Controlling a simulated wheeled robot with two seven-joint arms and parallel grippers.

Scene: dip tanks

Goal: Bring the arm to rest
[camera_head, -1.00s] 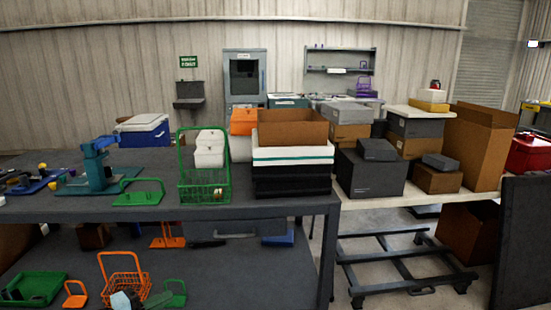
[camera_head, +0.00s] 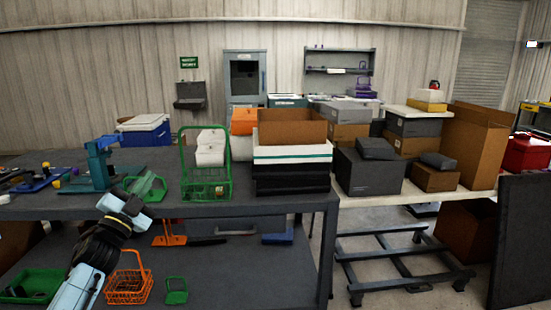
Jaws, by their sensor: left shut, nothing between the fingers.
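My left arm (camera_head: 88,270) comes in from the lower left and reaches up in front of the front edge of the dark table. Its left gripper (camera_head: 133,194) is shut and empty, at the table's front edge. It overlaps a green handled tray (camera_head: 152,186) in the picture and hides part of it. I cannot tell whether they touch. A tall green wire basket (camera_head: 206,190) stands to the right of the gripper, apart from it. My right gripper does not show.
A teal stand (camera_head: 98,165) and a blue cooler (camera_head: 145,130) are on the dark table (camera_head: 240,209). A brown box (camera_head: 291,128) sits on a white and black stack. An orange basket (camera_head: 128,287) and a small green holder (camera_head: 176,290) are below. A cart frame (camera_head: 400,262) stands right.

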